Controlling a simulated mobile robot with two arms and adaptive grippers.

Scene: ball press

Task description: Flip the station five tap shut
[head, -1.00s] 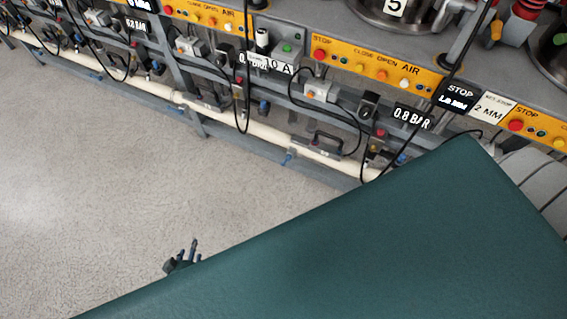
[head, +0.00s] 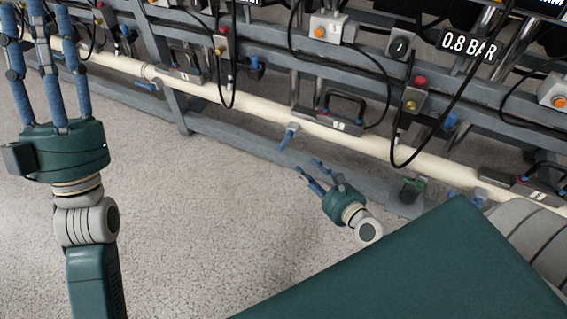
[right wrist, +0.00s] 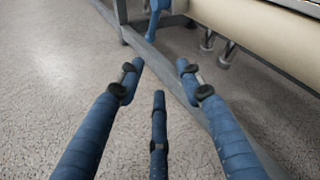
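A blue tap handle (head: 289,136) hangs slanting down from the cream pipe (head: 330,133) in the middle of the head view. A blue handle also shows at the top of the right wrist view (right wrist: 153,22). No station number is readable beside it. My right gripper (head: 311,168) is below and slightly right of this tap, apart from it. Its three blue fingers are spread and empty, as the right wrist view (right wrist: 160,75) shows. My left gripper (head: 44,35) is at the far left, fingers up and apart, empty; its tips are cut off by the top edge.
Other blue taps hang at the left (head: 146,87) and right (head: 480,196) of the pipe. A grey lower rail (head: 250,145) runs along the frame. Black cables (head: 395,150) loop in front of the pipe. The speckled floor (head: 210,230) is clear.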

